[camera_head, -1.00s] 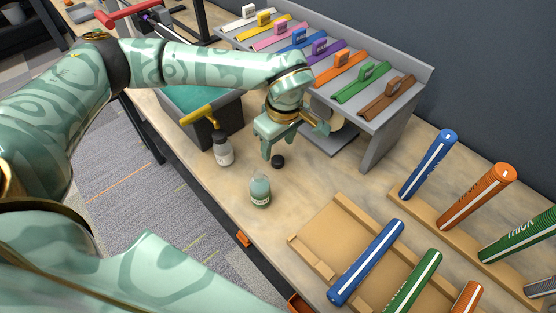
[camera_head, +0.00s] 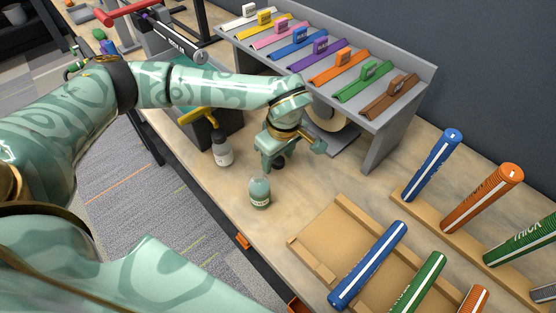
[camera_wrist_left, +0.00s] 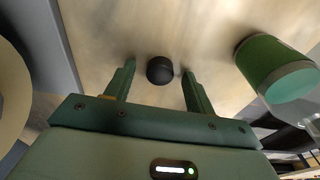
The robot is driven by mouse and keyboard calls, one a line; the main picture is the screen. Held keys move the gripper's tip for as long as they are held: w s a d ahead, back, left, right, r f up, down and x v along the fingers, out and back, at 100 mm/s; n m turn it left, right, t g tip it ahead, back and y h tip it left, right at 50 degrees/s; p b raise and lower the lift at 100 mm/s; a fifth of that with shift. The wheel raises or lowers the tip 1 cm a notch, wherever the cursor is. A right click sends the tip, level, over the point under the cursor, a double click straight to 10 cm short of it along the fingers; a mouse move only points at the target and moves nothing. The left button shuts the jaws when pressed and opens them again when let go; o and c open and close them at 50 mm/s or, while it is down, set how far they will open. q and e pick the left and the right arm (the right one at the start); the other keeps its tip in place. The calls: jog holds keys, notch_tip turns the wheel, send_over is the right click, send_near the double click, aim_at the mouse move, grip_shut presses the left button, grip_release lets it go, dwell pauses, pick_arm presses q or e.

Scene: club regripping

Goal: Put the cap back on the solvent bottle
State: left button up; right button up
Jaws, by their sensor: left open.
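The solvent bottle (camera_head: 260,192) stands upright and uncapped on the bench, with greenish liquid inside; part of it shows at the right of the left wrist view (camera_wrist_left: 272,62). The black cap (camera_head: 279,162) lies on the bench just behind the bottle, partly hidden by my left gripper (camera_head: 272,165) in the head view. In the left wrist view the cap (camera_wrist_left: 160,70) sits between the tips of my open left gripper (camera_wrist_left: 158,75), with a gap on each side. My right gripper does not show.
A white bottle with a dark top (camera_head: 222,150) stands left of the solvent bottle. A grey rack (camera_head: 398,128) with coloured grips is behind. A tan cardboard tray (camera_head: 318,228) and upright coloured grips are at the right. Bare bench lies between.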

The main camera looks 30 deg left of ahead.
aim_at(278, 160)
pick_arm(q)
jog(key=c, duration=1)
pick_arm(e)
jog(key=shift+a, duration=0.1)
pick_arm(q)
jog(key=shift+c, duration=0.2)
notch_tip(278, 160, up, 10)
jog(key=p, duration=0.2)
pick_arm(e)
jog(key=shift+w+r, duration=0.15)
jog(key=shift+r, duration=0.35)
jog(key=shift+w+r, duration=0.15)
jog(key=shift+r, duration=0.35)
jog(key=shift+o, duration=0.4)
